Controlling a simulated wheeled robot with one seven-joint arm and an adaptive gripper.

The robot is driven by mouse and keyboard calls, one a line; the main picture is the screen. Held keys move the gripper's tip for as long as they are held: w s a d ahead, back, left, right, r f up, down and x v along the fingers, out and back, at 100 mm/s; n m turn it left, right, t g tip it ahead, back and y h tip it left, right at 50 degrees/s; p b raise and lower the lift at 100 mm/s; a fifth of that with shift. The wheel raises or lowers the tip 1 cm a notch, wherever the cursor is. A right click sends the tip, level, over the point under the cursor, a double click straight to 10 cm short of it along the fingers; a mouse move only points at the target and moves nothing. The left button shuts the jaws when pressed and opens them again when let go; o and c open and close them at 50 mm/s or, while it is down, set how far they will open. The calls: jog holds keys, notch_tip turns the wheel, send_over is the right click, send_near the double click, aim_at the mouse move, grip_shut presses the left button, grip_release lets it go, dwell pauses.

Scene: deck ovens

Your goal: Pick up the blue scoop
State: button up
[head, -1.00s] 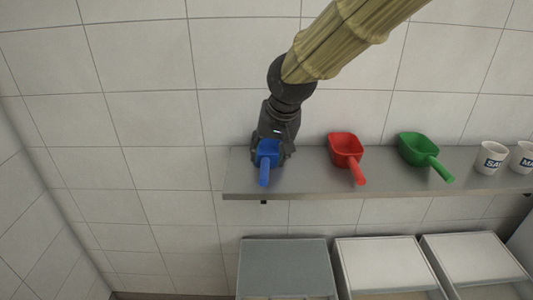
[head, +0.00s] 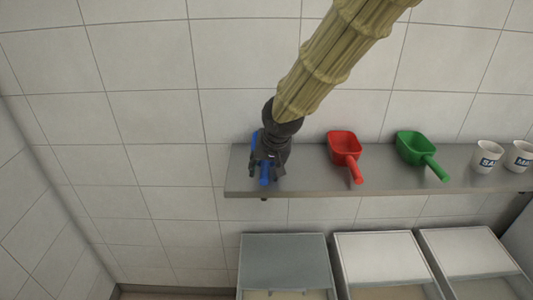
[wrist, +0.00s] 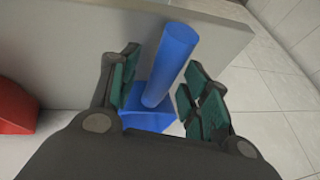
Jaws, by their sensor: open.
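The blue scoop (head: 264,172) lies at the left end of the metal shelf, its handle pointing to the front edge. My gripper (head: 266,176) is over it and hides most of its bowl in the head view. In the wrist view the blue handle (wrist: 172,62) stands between the two green-padded fingers of my open gripper (wrist: 160,98). Part of the blue bowl (wrist: 148,119) shows below the handle.
The grey shelf (head: 310,183) also holds a red scoop (head: 343,147), a green scoop (head: 415,147) and white cups (head: 487,156) to the right. Lidded bins (head: 285,258) stand below. A tiled wall (head: 150,110) is behind. The red scoop also shows in the wrist view (wrist: 14,108).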

jog(key=shift+w+f, duration=0.15)
jog(key=shift+f, duration=0.25)
jog(key=shift+a, duration=0.1)
grip_shut()
jog(key=shift+r, duration=0.1)
